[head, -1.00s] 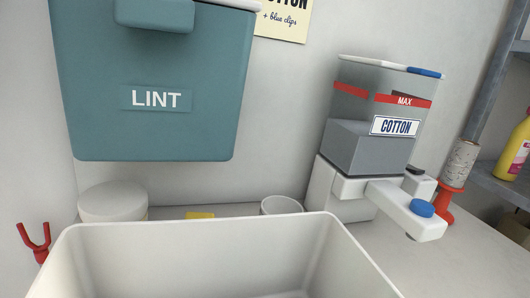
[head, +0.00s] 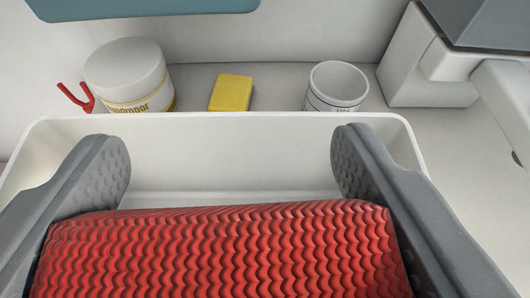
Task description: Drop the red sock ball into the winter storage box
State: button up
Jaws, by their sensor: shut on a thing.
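My gripper (head: 232,165) reaches in from the bottom of the head view, one grey finger on each side. It is shut on a red bundle with a wavy, knit-like surface, the red sock ball (head: 220,255), which fills the lower middle of the view. A white open box (head: 230,150) lies ahead, with the fingertips and the sock ball seen over it. Its far wall and rim show, and the sock ball hides the near part of its inside. No label shows on the box, so I cannot confirm that it is the winter storage box.
Behind the box stand a white lidded tub (head: 128,75), a yellow block (head: 232,93) and a white cup (head: 337,87). A red forked hook (head: 76,97) is at left. A white dispenser (head: 430,60) stands at right. A teal bin (head: 140,8) hangs above.

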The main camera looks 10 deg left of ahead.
aim_at(232, 252)
jog(key=shift+a+f+b, duration=0.15)
jog(key=shift+f+b, duration=2.5)
jog(key=shift+b, duration=0.25)
jog(key=o, duration=1.1)
jog(key=shift+s, duration=0.15)
jog(key=p+v, duration=0.2)
jog(key=v, duration=1.1)
jog(key=shift+s+r, duration=0.15)
